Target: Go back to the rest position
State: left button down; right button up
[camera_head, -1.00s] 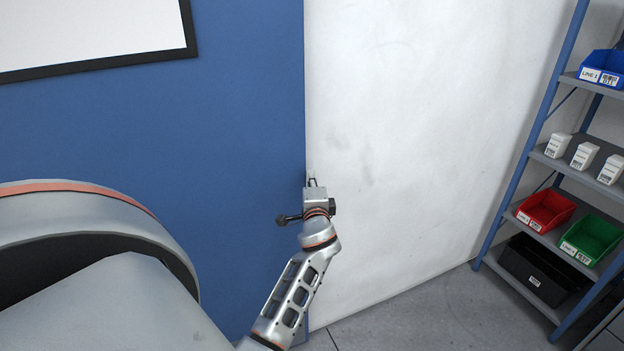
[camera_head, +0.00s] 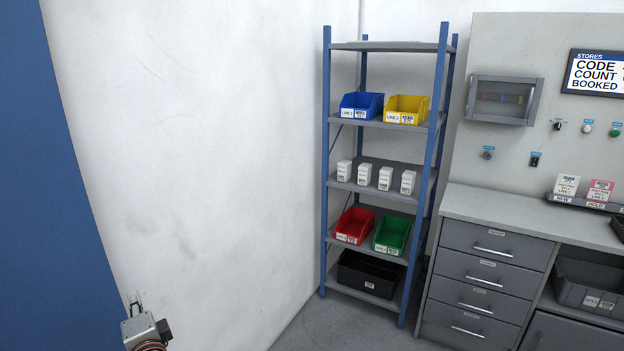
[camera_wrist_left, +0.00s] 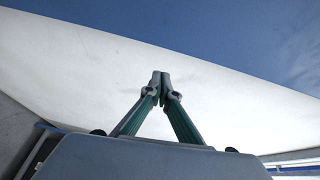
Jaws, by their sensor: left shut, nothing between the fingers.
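My left gripper (camera_head: 134,300) shows at the bottom left of the head view, in front of the white wall near the edge of the blue panel. In the left wrist view its two fingers (camera_wrist_left: 161,88) meet at the tips, with nothing between them. They are shut and empty, with the white wall behind them. Most of the left arm is below the head view. My right gripper is in no view.
A blue-framed shelf rack (camera_head: 327,170) with coloured bins and small white boxes stands in the middle. A grey drawer bench (camera_head: 490,205) with a panel (camera_head: 510,45) above it is at the right. Grey floor (camera_head: 340,325) lies open before the rack.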

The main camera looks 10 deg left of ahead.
pick_arm(q)
jog(key=s+d+f+t+h, duration=0.1)
jog(key=s+d+f+h, duration=0.25)
jog(key=d+f, duration=0.4)
jog(key=s+d+f+h, duration=0.2)
jog(key=d+f+h, duration=0.3)
jog(key=d+f, duration=0.3)
jog(key=s+d+f+n+g+h, duration=0.1)
jog(key=s+d+f+n+h, duration=0.1)
jog(key=s+d+f, duration=0.3)
jog(key=s+d+f+n+g+h, duration=0.1)
jog(key=s+d+f+h, duration=0.3)
jog(key=s, duration=0.6)
jog(key=d+f+n, duration=0.1)
jog(key=d+f, duration=0.1)
jog(key=d, duration=0.1)
jog(key=shift+s+d+g, duration=0.3)
jog(key=shift+s+g, duration=0.1)
jog(key=shift+a+h, duration=0.1)
jog(key=shift+h, duration=0.15)
